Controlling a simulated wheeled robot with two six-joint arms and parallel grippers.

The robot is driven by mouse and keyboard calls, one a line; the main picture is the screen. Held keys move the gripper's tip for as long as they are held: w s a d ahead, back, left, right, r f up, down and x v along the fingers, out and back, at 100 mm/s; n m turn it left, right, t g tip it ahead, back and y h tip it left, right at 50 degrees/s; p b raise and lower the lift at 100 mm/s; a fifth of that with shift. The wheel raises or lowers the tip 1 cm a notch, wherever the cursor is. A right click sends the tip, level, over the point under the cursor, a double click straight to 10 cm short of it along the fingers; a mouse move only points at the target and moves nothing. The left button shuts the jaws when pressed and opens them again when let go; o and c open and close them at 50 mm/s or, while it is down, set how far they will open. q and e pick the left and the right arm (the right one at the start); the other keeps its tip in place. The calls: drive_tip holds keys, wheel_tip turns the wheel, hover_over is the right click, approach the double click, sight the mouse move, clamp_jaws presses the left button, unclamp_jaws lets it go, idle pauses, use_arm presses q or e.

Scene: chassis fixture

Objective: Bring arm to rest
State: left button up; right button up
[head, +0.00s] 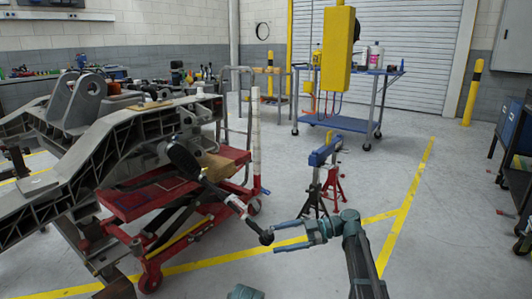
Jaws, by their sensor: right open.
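My right arm comes up from the bottom, right of centre. Its gripper (278,238) points left with its two fingers apart. A dark rod with a round black end (266,238) runs down from the chassis (85,155). In the picture this black end lies right at the fingertips; I cannot tell whether they touch it. The large grey chassis fills the left side, above a red lift table (130,203).
A blue stand top (325,151) on black and red jack stands (335,185) is behind my right gripper. A blue cart (350,123) stands at the back. A dark shelf (518,180) is at the right edge. Floor right of my arm is clear, with yellow lines.

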drive_tip(key=b+x, duration=0.1)
drive_tip(key=x, duration=0.6)
drive_tip(key=shift+w+a, duration=0.1)
